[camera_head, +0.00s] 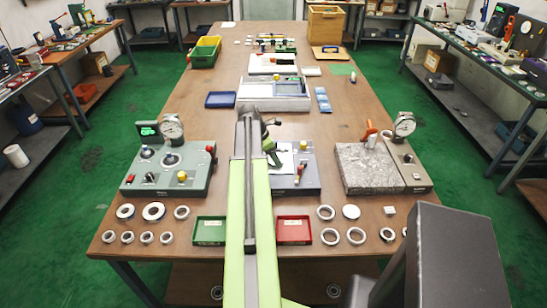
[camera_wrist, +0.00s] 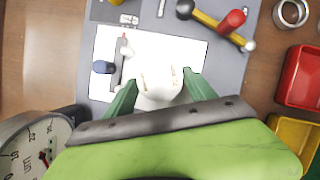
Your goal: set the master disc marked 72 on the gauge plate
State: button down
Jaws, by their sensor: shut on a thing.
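My gripper (camera_wrist: 160,90) has its two green fingers on either side of a white rounded disc (camera_wrist: 160,84) and is shut on it. Small gold-brown marks show on the disc, but I cannot read a number. The disc is over the near edge of a white plate (camera_wrist: 192,52) on a grey base (camera_wrist: 232,75); I cannot tell whether it touches. In the head view, the grey base (camera_head: 308,180) stands right of my arm, which partly hides it. My gripper (camera_head: 271,147) shows there, but the disc is not clear.
A rod with a red knob (camera_wrist: 232,20) and a dark blue knob (camera_wrist: 104,67) stand near the disc. A dial (camera_wrist: 30,150) is at lower left. A granite block (camera_head: 368,168), a green-grey gauge box (camera_head: 165,180), green tray (camera_head: 209,231), red tray (camera_head: 293,230) and several rings surround my arm.

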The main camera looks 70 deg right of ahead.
jog(key=shift+f, duration=0.15)
jog(key=shift+c, duration=1.1)
grip_release()
jog(key=p+v, duration=1.5)
jog(key=v, duration=0.2)
jog(key=shift+p, duration=0.35)
